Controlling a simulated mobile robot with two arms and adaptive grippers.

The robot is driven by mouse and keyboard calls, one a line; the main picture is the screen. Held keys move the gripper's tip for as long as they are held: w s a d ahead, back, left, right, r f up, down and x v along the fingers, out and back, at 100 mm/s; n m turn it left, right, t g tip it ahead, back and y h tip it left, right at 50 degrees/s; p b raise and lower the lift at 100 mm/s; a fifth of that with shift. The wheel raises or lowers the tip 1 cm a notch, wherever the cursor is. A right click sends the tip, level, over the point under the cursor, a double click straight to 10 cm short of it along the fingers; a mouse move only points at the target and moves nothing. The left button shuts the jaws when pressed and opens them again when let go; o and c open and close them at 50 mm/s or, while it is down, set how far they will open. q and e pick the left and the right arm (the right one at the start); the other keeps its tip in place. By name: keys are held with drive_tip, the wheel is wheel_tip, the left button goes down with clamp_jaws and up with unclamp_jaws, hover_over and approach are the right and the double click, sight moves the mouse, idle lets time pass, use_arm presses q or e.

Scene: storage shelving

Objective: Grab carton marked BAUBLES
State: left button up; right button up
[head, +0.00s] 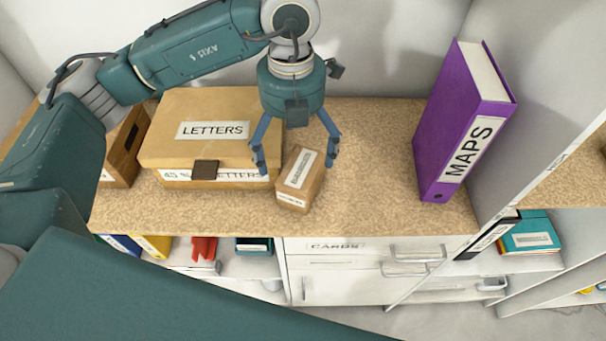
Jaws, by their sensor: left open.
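A small brown carton (299,178) with a white label on top and one on its front stands on the speckled shelf top, turned at an angle. Its label text is too small to read for sure. My left gripper (294,166) comes down over it from above. Its two fingers are spread, one to the carton's left and one to its right, and partly hide the space around its back. I cannot tell whether either finger touches it. My right gripper is not in view.
A large LETTERS box (205,140) stands close at the carton's left, with a brown box (126,150) beyond it. A purple MAPS binder (455,130) stands at the right. The shelf top (375,170) between carton and binder is clear. Drawers (345,270) lie below.

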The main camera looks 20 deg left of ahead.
sight(294, 165)
use_arm(q)
wheel_tip(294, 165, down, 4)
drive_tip(key=shift+s+r+p, duration=0.1)
drive_tip(key=shift+r+p, duration=0.05)
drive_tip(key=shift+p, duration=0.25)
wheel_tip(294, 165, down, 6)
drive_tip(key=shift+r+p, duration=0.1)
drive_tip(key=shift+p, duration=0.65)
drive_tip(key=shift+d, duration=0.1)
drive_tip(key=c, duration=1.6)
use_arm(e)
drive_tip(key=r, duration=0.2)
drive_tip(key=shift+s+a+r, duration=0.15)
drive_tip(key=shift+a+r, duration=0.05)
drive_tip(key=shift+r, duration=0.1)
use_arm(q)
drive_tip(key=shift+o, duration=0.2)
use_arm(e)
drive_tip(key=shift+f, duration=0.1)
